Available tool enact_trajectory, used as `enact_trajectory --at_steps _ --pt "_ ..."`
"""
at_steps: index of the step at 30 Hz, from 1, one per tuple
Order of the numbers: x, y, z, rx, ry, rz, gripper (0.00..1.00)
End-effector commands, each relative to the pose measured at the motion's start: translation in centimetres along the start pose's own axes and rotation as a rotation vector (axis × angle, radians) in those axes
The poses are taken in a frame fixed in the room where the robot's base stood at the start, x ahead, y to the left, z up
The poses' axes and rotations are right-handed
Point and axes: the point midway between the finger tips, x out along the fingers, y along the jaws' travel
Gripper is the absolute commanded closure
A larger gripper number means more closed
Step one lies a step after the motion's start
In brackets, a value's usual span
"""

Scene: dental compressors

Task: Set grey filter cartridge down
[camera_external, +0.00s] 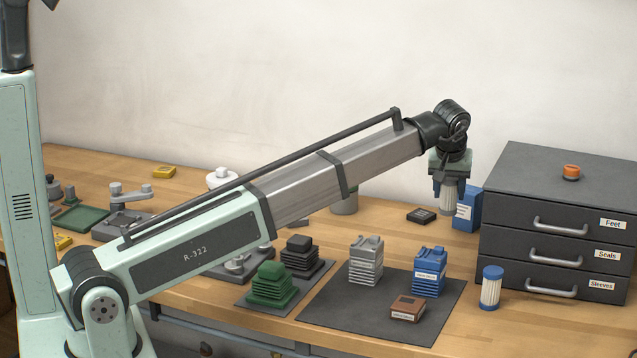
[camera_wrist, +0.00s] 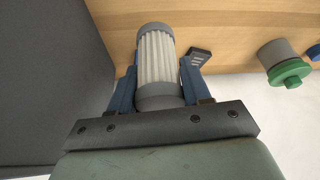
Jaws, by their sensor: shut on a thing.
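The grey filter cartridge (camera_wrist: 157,58), white and pleated with grey end caps, is between the two blue fingers of my gripper (camera_wrist: 157,82) in the wrist view. In the external view the cartridge (camera_external: 449,198) hangs upright below my gripper (camera_external: 449,181), in front of a blue box and left of the drawer cabinet. My gripper is shut on it. I cannot tell whether its lower end touches the wooden table (camera_external: 390,241).
The dark drawer cabinet (camera_external: 510,235) stands close on the right, with an orange ring (camera_external: 571,172) on top. The blue box (camera_external: 467,212) is just behind the cartridge. A blue-capped filter (camera_external: 491,288) stands in front of the cabinet. A dark mat (camera_external: 390,327) holds several parts.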

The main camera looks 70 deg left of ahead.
Motion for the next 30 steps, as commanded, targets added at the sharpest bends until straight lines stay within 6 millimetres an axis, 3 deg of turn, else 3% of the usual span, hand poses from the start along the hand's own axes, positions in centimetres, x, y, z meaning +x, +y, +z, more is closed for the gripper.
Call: enact_trajectory --at_steps 11,19,30 --pt "-1.6 0.1 -0.7 0.0 0.001 0.001 0.85" --pt "-5.6 0.1 -2.4 0.0 0.002 0.002 0.85" --pt "-3.2 -6.4 -8.1 -0.105 0.001 -0.044 0.85"
